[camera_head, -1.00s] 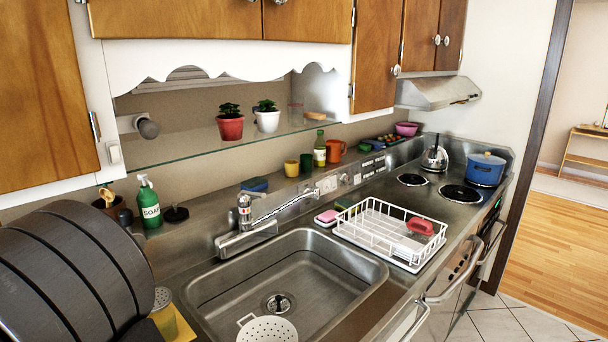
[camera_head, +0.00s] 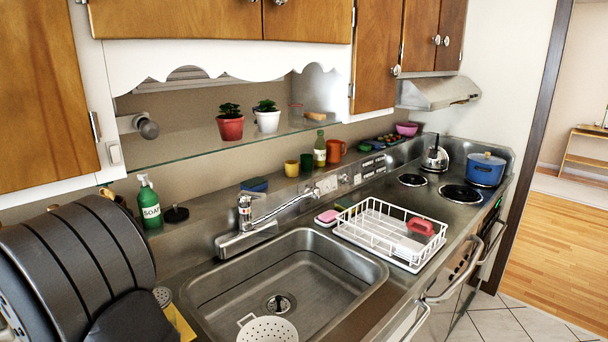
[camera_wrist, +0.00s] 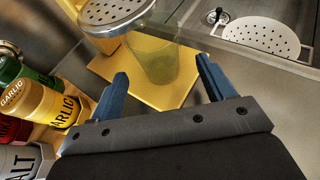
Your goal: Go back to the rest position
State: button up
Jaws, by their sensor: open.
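My gripper (camera_wrist: 163,88) shows in the wrist view with two blue fingers spread apart and nothing held between them. A clear shaker with a perforated metal lid (camera_wrist: 118,15) stands just beyond the fingertips on a yellow board (camera_wrist: 115,75). The fingers look apart from the shaker. In the head view my dark rounded arm link fills the lower left and hides most of the shaker, whose lid (camera_head: 162,296) peeks out beside it. The fingers are hidden there.
Spice jars, one a yellow garlic jar (camera_wrist: 45,103), stand close on the left in the wrist view. The sink (camera_head: 335,262) holds a white perforated strainer (camera_head: 268,329). A green soap bottle (camera_head: 149,203) stands behind my arm. A white dish rack (camera_head: 375,237) is right of the sink.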

jog(key=x, duration=0.4)
jog(key=shift+w, duration=0.3)
jog(key=shift+s+d+r, duration=0.4)
jog(key=shift+s+d, duration=0.15)
jog(key=shift+s, duration=0.15)
jog(key=shift+s+d, duration=0.15)
jog(key=o, duration=0.6)
jog(key=shift+c, duration=0.2)
